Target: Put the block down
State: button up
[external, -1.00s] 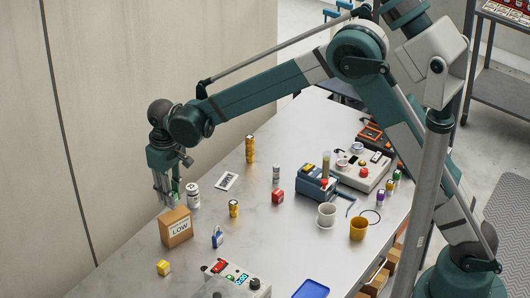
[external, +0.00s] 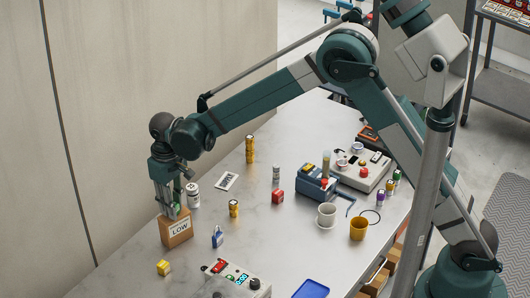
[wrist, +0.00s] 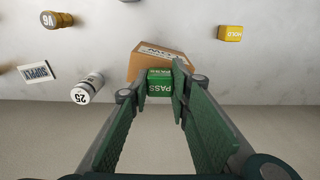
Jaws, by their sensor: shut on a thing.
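My gripper (external: 172,209) is at the left end of the table, just above and behind a tan block marked LOW (external: 177,231). In the wrist view the fingers (wrist: 160,88) are shut on a green block marked PASS (wrist: 159,84). The green block lies against or over the tan LOW block (wrist: 150,58); I cannot tell whether they touch. In the external view the green block is mostly hidden by the fingers.
A white cylinder (external: 193,195) marked 25 (wrist: 87,88) stands close beside the gripper. A SUPPLY card (external: 227,181) lies farther back. Bare table surrounds them.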

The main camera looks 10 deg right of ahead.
jog(key=shift+f, duration=0.15)
jog(key=o, duration=0.9)
jog(key=shift+r, duration=0.2)
notch_tip(320, 180, up, 12)
jog(key=shift+f+b, duration=0.1)
jog(key=shift+b, duration=0.25)
dwell(0.5)
dwell(0.5)
